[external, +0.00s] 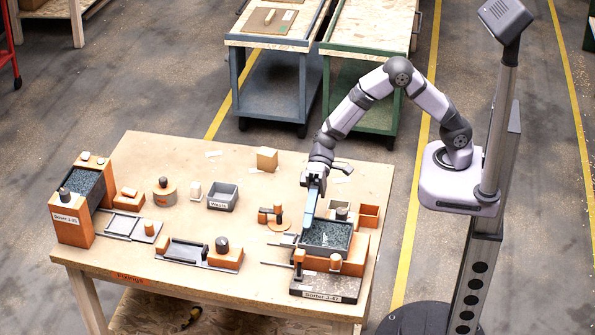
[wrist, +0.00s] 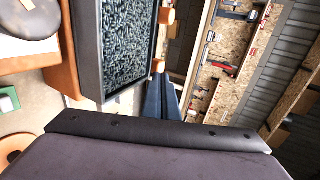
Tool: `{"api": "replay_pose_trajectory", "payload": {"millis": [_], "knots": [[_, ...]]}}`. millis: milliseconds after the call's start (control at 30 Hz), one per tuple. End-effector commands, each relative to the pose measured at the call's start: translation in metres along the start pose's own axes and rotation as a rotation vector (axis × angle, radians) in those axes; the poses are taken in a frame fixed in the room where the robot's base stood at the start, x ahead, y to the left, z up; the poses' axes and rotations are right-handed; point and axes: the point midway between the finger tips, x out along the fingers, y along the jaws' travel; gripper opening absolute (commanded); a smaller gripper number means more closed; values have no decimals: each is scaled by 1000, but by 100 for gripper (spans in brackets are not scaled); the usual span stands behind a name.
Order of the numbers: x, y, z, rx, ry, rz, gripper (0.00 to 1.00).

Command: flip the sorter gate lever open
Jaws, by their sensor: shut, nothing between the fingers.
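The sorter at the front right of the table has a grey-rimmed bin (external: 327,251) full of dark bits; the bin also shows in the wrist view (wrist: 90,75). Its front label (external: 322,296) seems to read Sorter J-47. Thin rods (external: 280,264) stick out at its left side, and short orange posts (external: 335,262) stand at its front. I cannot tell which part is the gate lever. My gripper (external: 307,228) points down at the bin's left back corner, its light blue fingers shut and empty. Whether it touches the sorter is unclear. Its blue fingers also show in the wrist view (wrist: 163,97).
An orange stand with a dark knob (external: 273,216) is close to the left of my gripper. Orange open boxes (external: 368,216) stand to its right. A second sorter (external: 75,210) is at the far left. A grey waste box (external: 222,197) and an orange-ended fixture (external: 200,253) stand between.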

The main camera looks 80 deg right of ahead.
Motion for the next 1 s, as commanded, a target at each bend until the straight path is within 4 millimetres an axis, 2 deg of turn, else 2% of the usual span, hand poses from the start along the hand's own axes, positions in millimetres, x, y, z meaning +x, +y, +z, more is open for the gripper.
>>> {"api": "replay_pose_trajectory", "payload": {"millis": [200, 400, 1000], "knots": [[30, -1, 1, 1, -3, 1, 0], [44, -1, 0, 0, -2, 0, 0], [47, -3, 0, -1, 0, 18, 0]]}}
